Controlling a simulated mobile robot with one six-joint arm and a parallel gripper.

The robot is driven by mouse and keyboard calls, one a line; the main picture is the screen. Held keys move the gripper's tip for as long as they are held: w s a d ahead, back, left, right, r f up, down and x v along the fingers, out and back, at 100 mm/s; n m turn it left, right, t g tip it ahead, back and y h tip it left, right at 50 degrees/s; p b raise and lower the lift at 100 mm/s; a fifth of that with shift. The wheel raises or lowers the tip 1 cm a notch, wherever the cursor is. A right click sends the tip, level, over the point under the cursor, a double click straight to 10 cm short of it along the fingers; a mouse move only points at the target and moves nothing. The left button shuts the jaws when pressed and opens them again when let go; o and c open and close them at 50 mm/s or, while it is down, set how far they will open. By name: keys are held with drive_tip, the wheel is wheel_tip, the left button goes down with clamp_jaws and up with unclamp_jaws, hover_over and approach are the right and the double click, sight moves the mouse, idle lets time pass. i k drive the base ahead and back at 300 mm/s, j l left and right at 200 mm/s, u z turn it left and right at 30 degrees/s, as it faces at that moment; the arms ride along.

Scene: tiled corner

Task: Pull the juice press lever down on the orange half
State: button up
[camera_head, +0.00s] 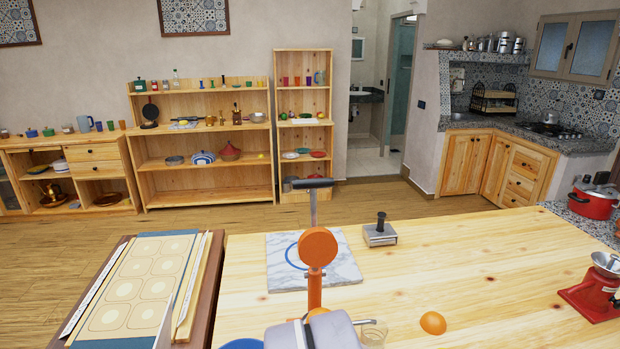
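The juice press (315,290) stands at the front middle of the wooden table, with an orange post and a round orange disc. Its grey metal lever (313,208) points up from the disc and ends in a black crossbar handle. A light grey block at the bottom edge, which looks like my gripper (303,335), hides the lower press. Its fingertips cannot be made out, and it is well below the handle. A rounded orange piece (433,323) lies on the table to the right. Whether an orange half sits in the press is hidden.
A clear glass (373,333) stands right of the press. A marble slab (345,266) and a black-handled metal tool (380,232) lie behind it. A panelled board (140,285) is at left, a red grinder (598,290) at right. The table's right middle is clear.

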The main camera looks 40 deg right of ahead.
sight(316, 247)
drive_tip(key=k+l+z, duration=0.1)
drive_tip(key=z, duration=0.25)
drive_tip(key=k+l+z, duration=0.1)
drive_tip(key=z, duration=0.25)
drive_tip(key=k+l+z, duration=0.1)
drive_tip(key=l+z, duration=0.25)
